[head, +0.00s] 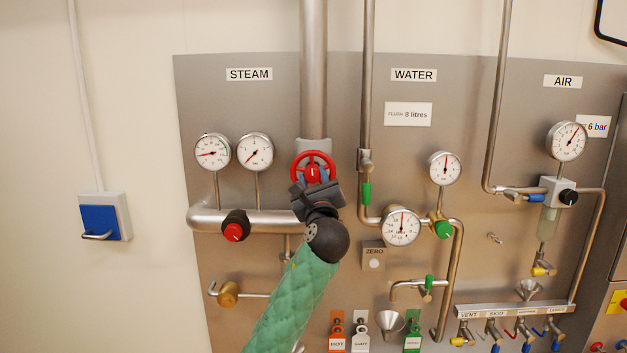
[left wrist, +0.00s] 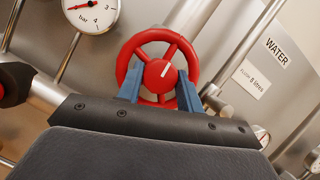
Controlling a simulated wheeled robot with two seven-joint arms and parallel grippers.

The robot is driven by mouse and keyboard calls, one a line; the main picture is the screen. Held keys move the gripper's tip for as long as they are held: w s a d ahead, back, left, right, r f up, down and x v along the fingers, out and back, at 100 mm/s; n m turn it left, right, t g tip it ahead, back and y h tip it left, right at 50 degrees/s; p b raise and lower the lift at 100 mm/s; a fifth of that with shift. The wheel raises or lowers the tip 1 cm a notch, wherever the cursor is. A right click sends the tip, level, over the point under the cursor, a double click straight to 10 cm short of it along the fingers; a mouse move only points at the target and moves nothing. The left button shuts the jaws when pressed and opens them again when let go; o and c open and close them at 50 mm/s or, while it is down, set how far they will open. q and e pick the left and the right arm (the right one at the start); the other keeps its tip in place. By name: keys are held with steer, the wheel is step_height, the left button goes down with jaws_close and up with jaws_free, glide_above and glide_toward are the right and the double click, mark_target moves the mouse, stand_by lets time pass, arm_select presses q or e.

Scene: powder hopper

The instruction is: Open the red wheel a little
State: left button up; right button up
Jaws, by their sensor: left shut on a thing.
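The red wheel (head: 313,161) sits on the steam pipe, below the STEAM label and right of two gauges. My left gripper (head: 313,179) is at the wheel's lower part, its arm in a green sleeve coming up from below. In the left wrist view the red wheel (left wrist: 159,62) shows spokes and a red hub with a white mark pointing up and slightly right. The blue fingers of my left gripper (left wrist: 160,92) reach up on both sides of the wheel's lower half and are shut on it. The gripper body hides the valve below. My right gripper is not in view.
A black and red knob (head: 235,226) on the steam pipe is close to the left of my gripper. A vertical water pipe (head: 367,90) and a round gauge (head: 402,226) stand close on the right. A blue wall box (head: 100,219) is far left.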

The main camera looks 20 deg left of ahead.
arm_select(q)
steer(key=n+g, duration=0.1)
steer(key=n, duration=0.1)
steer(key=n+y, duration=0.1)
steer(key=n, duration=0.2)
steer(key=shift+d+g+y, duration=0.1)
steer(key=shift+g+y, duration=0.2)
steer(key=shift+g, duration=0.1)
steer(key=n+g, duration=0.1)
steer(key=n, duration=0.1)
steer(key=shift+r+n+y, duration=0.1)
steer(key=shift+n+y, duration=0.2)
steer(key=shift+n+g, duration=0.3)
steer(key=shift+n, duration=0.7)
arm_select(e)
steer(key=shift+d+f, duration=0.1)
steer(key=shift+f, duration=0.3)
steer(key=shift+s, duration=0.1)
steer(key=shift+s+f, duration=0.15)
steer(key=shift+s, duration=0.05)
